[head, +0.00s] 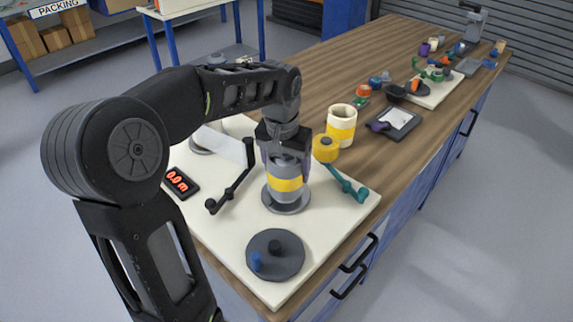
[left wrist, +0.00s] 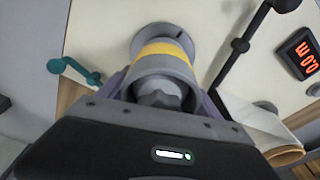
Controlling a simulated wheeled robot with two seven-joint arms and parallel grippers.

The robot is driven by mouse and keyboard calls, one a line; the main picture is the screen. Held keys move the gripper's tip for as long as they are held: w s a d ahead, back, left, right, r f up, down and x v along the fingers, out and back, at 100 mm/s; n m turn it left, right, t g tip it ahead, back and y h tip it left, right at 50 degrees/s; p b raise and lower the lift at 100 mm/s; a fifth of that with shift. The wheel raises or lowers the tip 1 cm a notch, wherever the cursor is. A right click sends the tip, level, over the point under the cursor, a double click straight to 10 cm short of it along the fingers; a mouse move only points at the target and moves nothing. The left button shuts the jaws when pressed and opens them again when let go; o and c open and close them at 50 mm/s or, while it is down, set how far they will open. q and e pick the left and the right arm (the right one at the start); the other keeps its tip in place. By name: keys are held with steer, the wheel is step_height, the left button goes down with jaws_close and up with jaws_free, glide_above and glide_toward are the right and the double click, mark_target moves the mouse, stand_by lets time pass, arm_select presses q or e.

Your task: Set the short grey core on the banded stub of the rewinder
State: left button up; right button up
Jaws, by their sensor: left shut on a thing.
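In the head view my left gripper (head: 284,150) points down and is shut on the short grey core (head: 285,170). Below the core's grey upper part is a yellow band (head: 285,185), then grey above a round grey flange (head: 287,205). The pieces look lined up and upright. In the left wrist view the core's open rim (left wrist: 150,72) sits between the fingers, and a dark lobed piece (left wrist: 158,98) shows inside the opening. The yellow band (left wrist: 165,48) lies just beyond. I cannot tell how far the core sits over the stub. My right gripper is not in view.
On the white board (head: 225,275) stand a black crank arm (head: 232,187), a teal arm (head: 346,184) with a yellow roller, a dark disc with a blue knob (head: 275,255) and a red-digit display (head: 180,183). A cream cup-shaped roll (head: 341,126) stands behind. Wooden bench continues beyond.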

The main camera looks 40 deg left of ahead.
arm_select(q)
steer(key=shift+f+b, duration=0.3)
steer(key=shift+f, duration=0.4)
steer(key=o, duration=1.6)
steer(key=shift+r, duration=0.1)
steer(key=r, duration=0.5)
steer(key=s+r, duration=0.1)
steer(key=r, duration=0.1)
steer(key=shift+d+r, duration=0.15)
steer(key=shift+r, duration=0.15)
